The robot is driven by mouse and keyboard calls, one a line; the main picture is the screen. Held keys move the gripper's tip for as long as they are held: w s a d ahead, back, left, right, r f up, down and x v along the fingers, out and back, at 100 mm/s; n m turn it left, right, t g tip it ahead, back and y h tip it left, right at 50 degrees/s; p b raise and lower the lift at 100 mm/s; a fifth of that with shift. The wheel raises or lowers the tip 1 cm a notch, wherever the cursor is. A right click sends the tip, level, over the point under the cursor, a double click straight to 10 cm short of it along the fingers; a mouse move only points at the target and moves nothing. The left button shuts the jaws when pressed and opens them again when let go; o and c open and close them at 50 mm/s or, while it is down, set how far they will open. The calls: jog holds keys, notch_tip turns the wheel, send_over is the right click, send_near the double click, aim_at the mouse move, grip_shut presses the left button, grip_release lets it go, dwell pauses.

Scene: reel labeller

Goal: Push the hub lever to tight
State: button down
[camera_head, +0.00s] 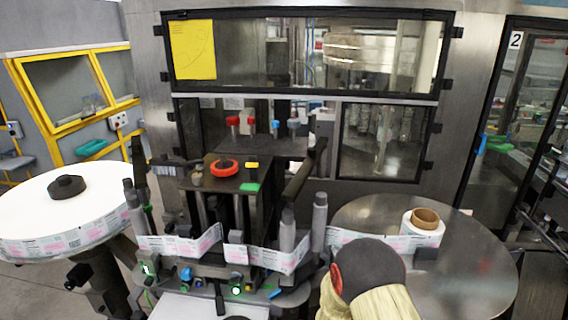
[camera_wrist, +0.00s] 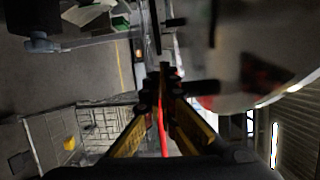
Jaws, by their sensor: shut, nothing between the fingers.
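My gripper (camera_wrist: 163,78) shows in the wrist view, its two dark and yellow fingers brought together at the tips with nothing held. A dark bar (camera_wrist: 198,87) lies just right of the fingertips there; I cannot tell whether it is the hub lever or whether the fingers touch it. In the head view the large white label reel (camera_head: 35,205) at left has a black hub knob (camera_head: 67,186) on top. The round metal plate (camera_head: 465,262) at right carries a small label roll (camera_head: 423,228). No hub lever is clearly visible, and my arm hides part of the plate.
The labelling head (camera_head: 225,185), with its red knob (camera_head: 224,167), stands between reel and plate. A label web (camera_head: 280,258) runs low across its front past upright grey rollers (camera_head: 319,222). The glazed machine cabinet (camera_head: 300,60) closes off the back. Open floor (camera_wrist: 60,90) shows left in the wrist view.

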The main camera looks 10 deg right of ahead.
jog(key=s+a+f+m+g+y, duration=0.1)
jog(key=s+f+m+g+y, duration=0.35)
jog(key=s+m, duration=0.6)
jog(key=s+a+r+m+g+y, duration=0.25)
jog(key=s+a+m+y, duration=0.35)
jog(key=m, duration=0.6)
jog(key=a+r+m+t+y+b, duration=0.1)
jog(key=a+r+m+t+y, duration=0.1)
jog(key=a+r+m+y, duration=0.3)
jog(key=a+r+m+t+y+b, duration=0.1)
jog(key=a+r+m+t, duration=0.15)
jog(key=a+m, duration=0.45)
jog(key=a+r+m+t+b, duration=0.1)
jog(key=a+r+t, duration=0.1)
jog(key=r, duration=0.4)
jog(key=s+a+r+t+y+b, duration=0.1)
jog(key=a+r+t, duration=0.1)
jog(key=r+t, duration=0.2)
notch_tip(320, 180, up, 3)
jog(key=shift+s+a+f+m, duration=0.1)
jog(key=shift+s+a+m, duration=0.1)
jog(key=shift+a+m, duration=0.15)
